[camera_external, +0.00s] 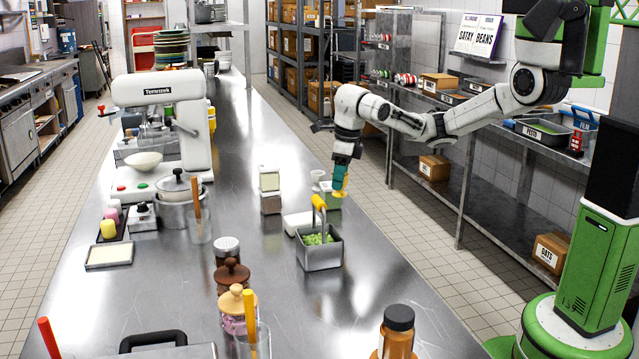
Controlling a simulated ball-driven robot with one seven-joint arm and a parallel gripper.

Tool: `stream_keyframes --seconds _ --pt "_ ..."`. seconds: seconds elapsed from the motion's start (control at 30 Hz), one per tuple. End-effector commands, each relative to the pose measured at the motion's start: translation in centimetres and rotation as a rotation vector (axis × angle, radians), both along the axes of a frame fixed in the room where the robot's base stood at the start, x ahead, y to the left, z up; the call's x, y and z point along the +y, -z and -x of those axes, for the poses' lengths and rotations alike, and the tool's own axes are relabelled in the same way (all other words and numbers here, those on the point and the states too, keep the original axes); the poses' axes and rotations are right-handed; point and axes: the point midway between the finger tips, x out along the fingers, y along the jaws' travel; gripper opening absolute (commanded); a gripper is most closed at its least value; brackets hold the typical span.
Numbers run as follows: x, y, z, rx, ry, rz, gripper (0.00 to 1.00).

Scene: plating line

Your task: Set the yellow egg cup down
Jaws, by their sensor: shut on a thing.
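The yellow egg cup (340,194) is small in the external view, at the right side of the steel counter (374,262). My gripper (342,184) points down and is shut on the egg cup from above. The fingers hide part of the cup. The cup overlaps a pale green-topped container (331,202) in the picture. I cannot tell whether the cup touches anything below it.
A metal tub of green pieces (320,256) with a yellow-handled utensil (319,203) stands nearer the camera. A small white cup (317,176) and a metal-based canister (270,203) stand to the left. The counter's right edge is close by; bare steel lies right of the tub.

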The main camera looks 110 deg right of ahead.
Motion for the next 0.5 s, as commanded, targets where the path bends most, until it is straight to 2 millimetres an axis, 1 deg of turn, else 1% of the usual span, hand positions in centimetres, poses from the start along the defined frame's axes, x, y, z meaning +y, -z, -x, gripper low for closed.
stream_keyframes --seconds 0.03,0.1,0.2,0.33,0.5 --pt "0.3 0.0 1.0 -0.001 -0.027 0.000 0.19" --pt "0.7 0.1 2.0 -0.002 -0.062 -0.001 0.19" --pt "1.2 0.3 2.8 -0.001 -0.094 0.000 0.19" --pt "1.3 1.4 3.2 0.001 -0.105 -0.002 0.19" --pt "1.4 3.8 3.2 0.001 -0.104 -0.002 0.19"
